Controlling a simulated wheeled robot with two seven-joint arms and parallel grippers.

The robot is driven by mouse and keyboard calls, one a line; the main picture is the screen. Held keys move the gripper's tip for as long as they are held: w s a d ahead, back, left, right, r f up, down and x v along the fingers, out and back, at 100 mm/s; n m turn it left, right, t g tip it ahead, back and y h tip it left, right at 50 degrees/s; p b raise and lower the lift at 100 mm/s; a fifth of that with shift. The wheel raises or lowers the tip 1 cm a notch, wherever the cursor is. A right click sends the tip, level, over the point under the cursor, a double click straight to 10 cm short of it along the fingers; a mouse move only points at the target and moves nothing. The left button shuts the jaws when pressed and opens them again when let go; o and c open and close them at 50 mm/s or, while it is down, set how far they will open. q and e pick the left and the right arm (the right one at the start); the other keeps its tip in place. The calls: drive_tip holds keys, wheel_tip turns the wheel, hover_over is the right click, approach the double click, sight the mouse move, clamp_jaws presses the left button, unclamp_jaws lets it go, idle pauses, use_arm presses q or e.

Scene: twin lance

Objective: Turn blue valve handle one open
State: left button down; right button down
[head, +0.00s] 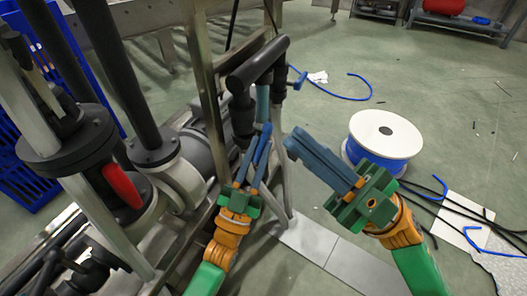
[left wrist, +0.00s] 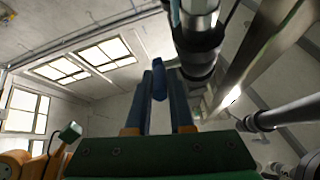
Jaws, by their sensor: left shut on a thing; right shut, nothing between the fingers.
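The blue valve handle (left wrist: 158,75) shows in the left wrist view as a short blue bar between the fingertips of my left gripper (left wrist: 161,82). In the head view my left gripper (head: 262,130) reaches up to the pipework below the black pipe elbow, shut on the handle, which its fingers mostly hide there. How far the handle is turned is not clear. My right gripper (head: 292,140) is shut and empty, to the right of the pipe stand, with its fingers pointing up and left. A second small blue handle (head: 298,79) sticks out right of the black pipe.
Black pipes and a flange (head: 66,140) with a red part (head: 122,186) stand at the left, by a blue crate (head: 20,150). A steel post (head: 203,75) rises close to my left gripper. A cable spool (head: 385,132) and loose cables lie on the floor right.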

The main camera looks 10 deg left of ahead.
drive_tip(key=w+d+f+m+t+h, duration=0.2)
drive_tip(key=w+f+m+t+h, duration=0.2)
drive_tip(key=w+f+m+h, duration=0.55)
drive_tip(key=w+a+f+n+y, duration=0.1)
drive_tip(key=w+a+f+n, duration=0.1)
drive_tip(key=a, duration=0.5)
drive_tip(key=shift+w+a+f+n+y, duration=0.4)
drive_tip(key=shift+f+n, duration=0.35)
drive_tip(key=shift+f, duration=0.65)
drive_tip(key=shift+w+d+f, duration=0.2)
drive_tip(key=shift+w+f, duration=0.05)
drive_tip(key=shift+f, duration=0.25)
